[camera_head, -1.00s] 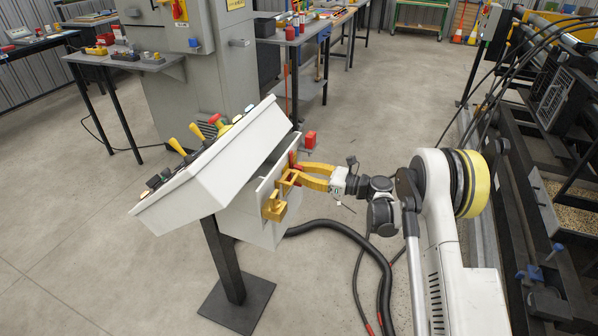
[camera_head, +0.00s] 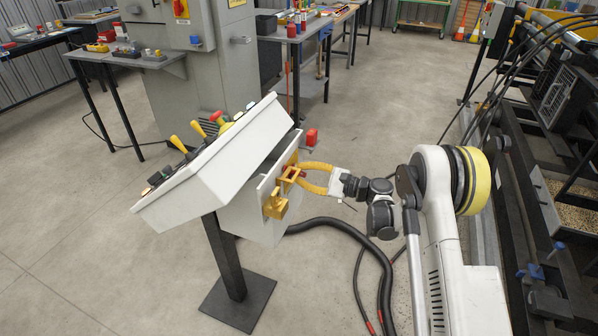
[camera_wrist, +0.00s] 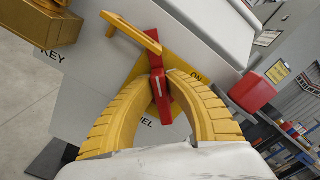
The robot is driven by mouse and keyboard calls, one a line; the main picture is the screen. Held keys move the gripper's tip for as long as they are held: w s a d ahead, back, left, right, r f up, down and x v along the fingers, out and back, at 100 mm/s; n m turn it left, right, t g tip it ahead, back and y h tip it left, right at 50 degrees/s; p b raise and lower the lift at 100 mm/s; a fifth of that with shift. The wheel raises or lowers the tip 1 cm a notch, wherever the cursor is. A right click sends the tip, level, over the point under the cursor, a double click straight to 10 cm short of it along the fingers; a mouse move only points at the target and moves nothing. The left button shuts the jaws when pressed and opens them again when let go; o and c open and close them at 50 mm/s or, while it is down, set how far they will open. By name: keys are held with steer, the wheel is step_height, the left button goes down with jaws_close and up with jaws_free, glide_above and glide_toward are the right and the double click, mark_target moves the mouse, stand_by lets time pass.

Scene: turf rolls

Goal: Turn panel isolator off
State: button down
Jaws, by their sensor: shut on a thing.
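The panel isolator is a red handle (camera_wrist: 162,95) on a yellow plate (camera_wrist: 182,72) on the side of the white control console (camera_head: 262,213). My gripper (camera_wrist: 160,82) has its two yellow ribbed fingers closed on both sides of the red handle. In the wrist view the handle runs nearly up and down between the fingertips, and the word ON is to its upper right. A yellow bracket (camera_wrist: 132,32) stands out just above the handle. In the head view my gripper (camera_head: 301,172) reaches the console from the right, and the fingers hide most of the handle.
A yellow block (camera_wrist: 38,22) near the word KEY is on the same console face. A red box (camera_wrist: 252,92) sticks out beyond the plate. The sloped console top carries levers and buttons. A black hose (camera_head: 345,232) lies on the floor below my arm. Open floor surrounds the stand.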

steer(key=n, duration=0.4)
steer(key=shift+s+a+f+n, duration=0.1)
steer(key=shift+s+f+n, duration=0.1)
steer(key=shift+f+n, duration=0.15)
steer(key=n, duration=0.4)
steer(key=shift+f, duration=0.3)
steer(key=c, duration=1.4)
jaws_free()
steer(key=v, duration=1.2)
